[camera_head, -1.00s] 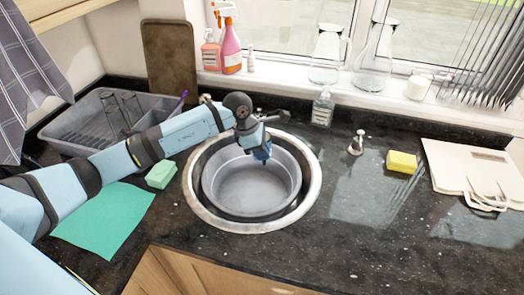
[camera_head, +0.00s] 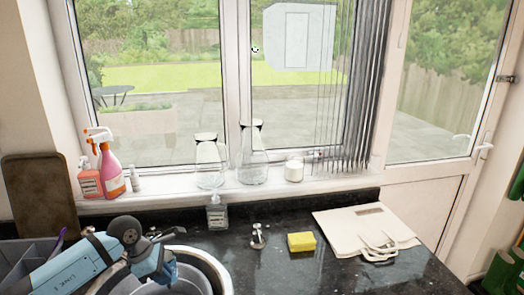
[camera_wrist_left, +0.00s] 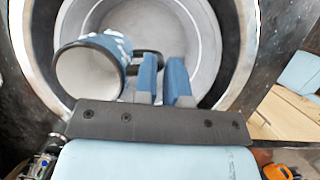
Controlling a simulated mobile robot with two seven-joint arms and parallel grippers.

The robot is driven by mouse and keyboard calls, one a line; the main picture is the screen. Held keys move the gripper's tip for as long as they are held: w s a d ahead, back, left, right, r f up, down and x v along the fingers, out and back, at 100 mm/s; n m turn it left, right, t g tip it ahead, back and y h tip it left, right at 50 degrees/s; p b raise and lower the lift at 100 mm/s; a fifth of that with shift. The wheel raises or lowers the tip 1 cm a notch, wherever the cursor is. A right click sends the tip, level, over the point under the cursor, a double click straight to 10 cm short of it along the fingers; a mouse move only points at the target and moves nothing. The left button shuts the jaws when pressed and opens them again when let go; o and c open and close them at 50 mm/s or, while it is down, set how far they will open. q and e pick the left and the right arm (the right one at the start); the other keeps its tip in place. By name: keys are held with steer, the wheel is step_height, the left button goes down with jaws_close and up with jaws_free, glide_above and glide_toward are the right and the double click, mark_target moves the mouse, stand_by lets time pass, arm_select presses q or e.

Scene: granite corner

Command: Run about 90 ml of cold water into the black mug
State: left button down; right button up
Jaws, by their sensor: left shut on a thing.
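In the left wrist view a mug (camera_wrist_left: 90,70) lies tilted, its mouth towards the camera. It has a white inside, a dark rim and a blue-and-white outside; I see no plainly black mug. My left gripper (camera_wrist_left: 164,68) has its blue fingers around the mug's dark handle, over the round grey sink bowl (camera_wrist_left: 205,35). In the head view my left gripper (camera_head: 163,272) is low at the left, above the sink (camera_head: 212,268), and the mug cannot be made out. A dark tap-like part (camera_head: 168,236) shows partly behind my arm. My right gripper is not in view.
A small chrome fitting (camera_head: 257,236) and a yellow sponge (camera_head: 301,242) stand right of the sink. A soap bottle (camera_head: 217,213) is behind it. A pale board (camera_head: 362,228) lies further right. Spray bottles (camera_head: 108,170) and glass vessels (camera_head: 253,160) line the sill.

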arm_select(q)
steer(key=s+d+r+m+g+y+p, duration=0.1)
steer(key=s+d+r+m+g+y, duration=0.1)
steer(key=s+m, duration=0.4)
steer(key=s+d+r+m+g+y+p, duration=0.2)
steer(key=s+r+m, duration=0.3)
steer(key=m, duration=1)
steer(key=shift+s+d+r+g, duration=0.2)
steer(key=shift+s+g, duration=0.2)
steer(key=shift+g, duration=0.5)
